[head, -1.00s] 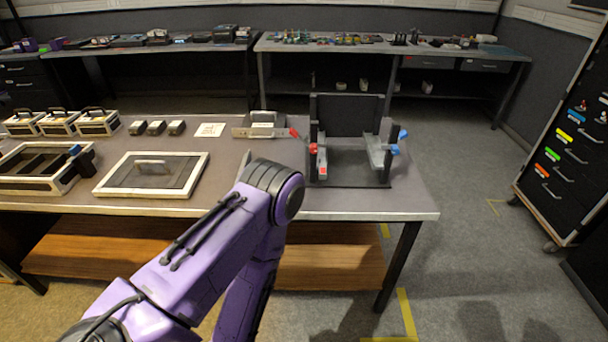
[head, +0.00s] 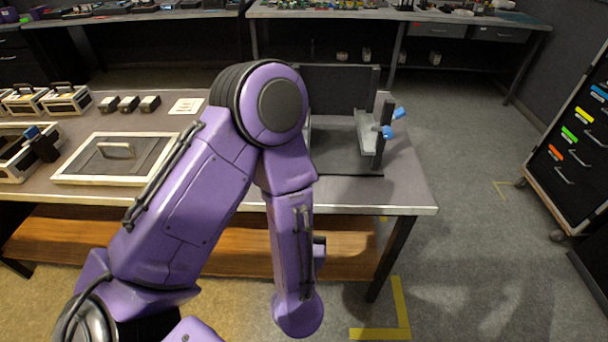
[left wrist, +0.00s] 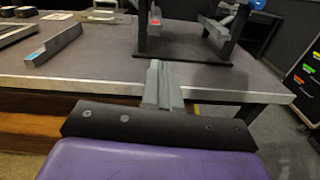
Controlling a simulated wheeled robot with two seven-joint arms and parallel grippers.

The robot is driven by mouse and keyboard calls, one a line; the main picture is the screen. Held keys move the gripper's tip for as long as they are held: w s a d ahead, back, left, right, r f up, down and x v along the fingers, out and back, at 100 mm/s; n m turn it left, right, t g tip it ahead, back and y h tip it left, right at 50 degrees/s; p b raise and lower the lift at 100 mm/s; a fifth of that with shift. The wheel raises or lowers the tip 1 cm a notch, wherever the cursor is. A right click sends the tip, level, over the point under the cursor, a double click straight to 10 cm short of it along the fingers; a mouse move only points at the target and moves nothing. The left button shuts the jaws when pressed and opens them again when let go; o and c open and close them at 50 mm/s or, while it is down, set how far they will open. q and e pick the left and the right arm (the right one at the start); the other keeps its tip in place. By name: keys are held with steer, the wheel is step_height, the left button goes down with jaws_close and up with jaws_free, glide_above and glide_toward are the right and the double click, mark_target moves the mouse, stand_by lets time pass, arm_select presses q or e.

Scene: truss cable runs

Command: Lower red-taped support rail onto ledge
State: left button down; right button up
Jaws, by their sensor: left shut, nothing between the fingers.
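The black support frame (head: 338,174) stands on the bench's right side. The red-taped rail is hidden behind my left arm in the head view. The blue-taped rail (head: 367,132) sits at the frame's right side. My left gripper (left wrist: 158,68) is shut and empty, its fingers pointing at the bench's front edge, short of the frame base. The ledge cannot be made out. My right gripper is not in view.
The bench (head: 400,190) ends in a metal front edge. A grey bar with a blue end (left wrist: 55,44) lies left of the frame in the wrist view. A framed panel with a handle (head: 117,152) lies on the left. A drawer cabinet (head: 575,145) stands far right.

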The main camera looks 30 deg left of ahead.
arm_select(q)
steer(key=shift+n, duration=0.5)
steer(key=p+x, duration=0.1)
steer(key=x, duration=0.3)
steer(key=p+x, duration=0.2)
steer(key=x, duration=0.3)
steer(key=p+x, duration=0.1)
steer(key=x, duration=0.3)
steer(key=shift+w+a+r, duration=0.15)
steer(key=shift+a+r, duration=0.25)
steer(key=shift+a, duration=0.15)
steer(key=shift+y, duration=0.4)
steer(key=shift+b+x, duration=0.35)
steer(key=shift+x, duration=1.3)
steer(key=shift+d, duration=0.15)
